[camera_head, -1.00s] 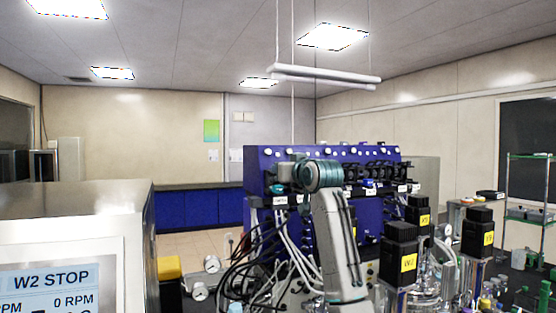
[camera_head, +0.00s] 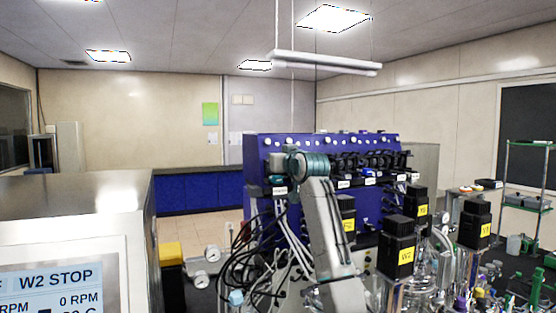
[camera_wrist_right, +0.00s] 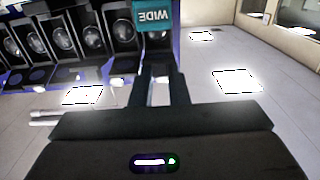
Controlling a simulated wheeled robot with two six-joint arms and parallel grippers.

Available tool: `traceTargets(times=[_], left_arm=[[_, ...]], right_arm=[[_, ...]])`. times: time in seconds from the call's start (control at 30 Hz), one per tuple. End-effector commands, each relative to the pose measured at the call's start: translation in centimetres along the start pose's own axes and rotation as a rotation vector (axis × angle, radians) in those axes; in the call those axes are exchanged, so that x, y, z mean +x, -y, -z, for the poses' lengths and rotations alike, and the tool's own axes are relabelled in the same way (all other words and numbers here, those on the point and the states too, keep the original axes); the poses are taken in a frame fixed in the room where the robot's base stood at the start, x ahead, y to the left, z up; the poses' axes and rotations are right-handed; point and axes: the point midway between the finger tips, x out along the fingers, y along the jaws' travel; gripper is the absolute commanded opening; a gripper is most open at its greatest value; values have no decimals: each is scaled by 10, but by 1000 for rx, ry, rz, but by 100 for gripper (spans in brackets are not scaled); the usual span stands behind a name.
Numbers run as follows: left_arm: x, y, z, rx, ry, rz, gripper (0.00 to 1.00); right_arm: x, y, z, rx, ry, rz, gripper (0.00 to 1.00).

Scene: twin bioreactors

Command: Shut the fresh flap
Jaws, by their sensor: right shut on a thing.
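My right arm stands in front of the blue pump cabinet (camera_head: 385,150) in the head view, at the cabinet's left end. Its gripper is hidden there. In the right wrist view my right gripper (camera_wrist_right: 160,80) has its dark fingers close together on a narrow flap-like part (camera_wrist_right: 161,92). Whether the held part is the fresh flap, and how far the flap is swung, I cannot tell. A row of dark pump heads (camera_wrist_right: 95,40) lies to its left. My left gripper is out of view.
Motor blocks with yellow labels (camera_head: 397,247) stand on glass vessels at the lower right, close to my arm. Loose tubes and cables (camera_head: 262,250) hang below the cabinet. A grey unit with a W2 STOP screen (camera_head: 55,285) fills the lower left.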

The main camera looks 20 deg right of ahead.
Motion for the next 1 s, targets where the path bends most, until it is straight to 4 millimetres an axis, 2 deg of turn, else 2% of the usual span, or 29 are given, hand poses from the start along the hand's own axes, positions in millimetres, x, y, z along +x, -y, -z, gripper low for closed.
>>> traceTargets(times=[0.27,0.7,1.0], left_arm=[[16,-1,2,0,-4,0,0],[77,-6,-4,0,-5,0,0],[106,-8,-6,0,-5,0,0]], right_arm=[[-1,0,-7,1,-53,1,0],[-2,0,-24,0,-363,0,0],[-1,0,-28,1,-535,0,0]])
